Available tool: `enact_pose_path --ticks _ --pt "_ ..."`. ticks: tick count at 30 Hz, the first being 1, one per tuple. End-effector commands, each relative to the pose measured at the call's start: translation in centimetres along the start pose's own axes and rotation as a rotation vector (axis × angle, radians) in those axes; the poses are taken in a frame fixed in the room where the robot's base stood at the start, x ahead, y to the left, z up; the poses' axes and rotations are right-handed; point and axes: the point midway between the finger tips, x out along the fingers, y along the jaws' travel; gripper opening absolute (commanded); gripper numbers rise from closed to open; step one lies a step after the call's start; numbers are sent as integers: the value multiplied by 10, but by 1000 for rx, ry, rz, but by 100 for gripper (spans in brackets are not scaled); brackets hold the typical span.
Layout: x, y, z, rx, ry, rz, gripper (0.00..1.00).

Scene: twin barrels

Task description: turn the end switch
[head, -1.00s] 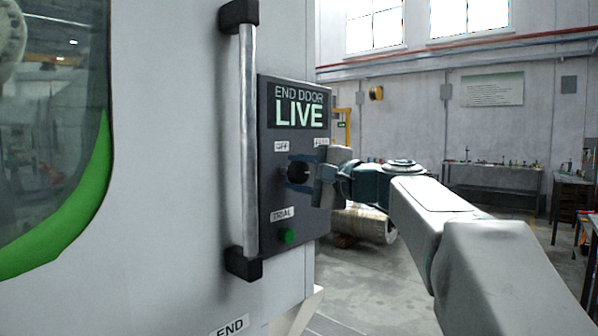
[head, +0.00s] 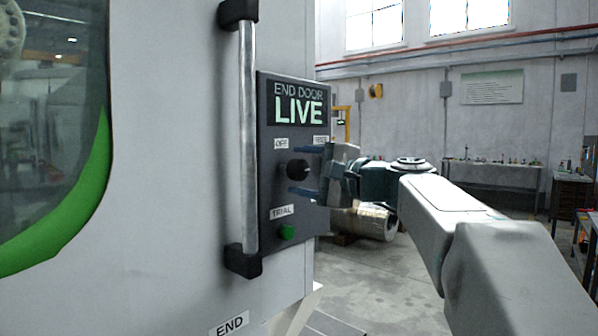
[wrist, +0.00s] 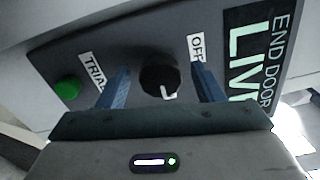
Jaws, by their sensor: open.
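The end switch is a round black knob (head: 298,169) on a dark panel (head: 270,190) headed "END DOOR LIVE". An "OFF" label is at its upper left; another label at its upper right is partly hidden. In the wrist view the knob (wrist: 158,78) has a white mark at its lower right edge, on the side away from the "OFF" label. My gripper (head: 306,171) is open, its blue fingers above and below the knob and apart from it. In the wrist view the fingers of my gripper (wrist: 162,88) stand either side of the knob with gaps.
A green button (head: 286,232) under a "TRIAL" label sits below the knob. A vertical door handle (head: 248,140) stands just left of the panel. A metal cylinder (head: 365,224) lies behind my gripper. Open floor (head: 390,290) spreads to the right, with benches (head: 490,185) at the back.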

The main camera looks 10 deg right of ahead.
Motion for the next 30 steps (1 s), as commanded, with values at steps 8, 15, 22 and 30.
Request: enact_pose_path --ticks 8,15,22,30 --pt "-63 0 0 0 3 -2 61" --pt "-107 0 0 1 2 0 61" --pt "-123 0 0 1 0 0 61" --pt "-124 0 0 1 1 0 61"
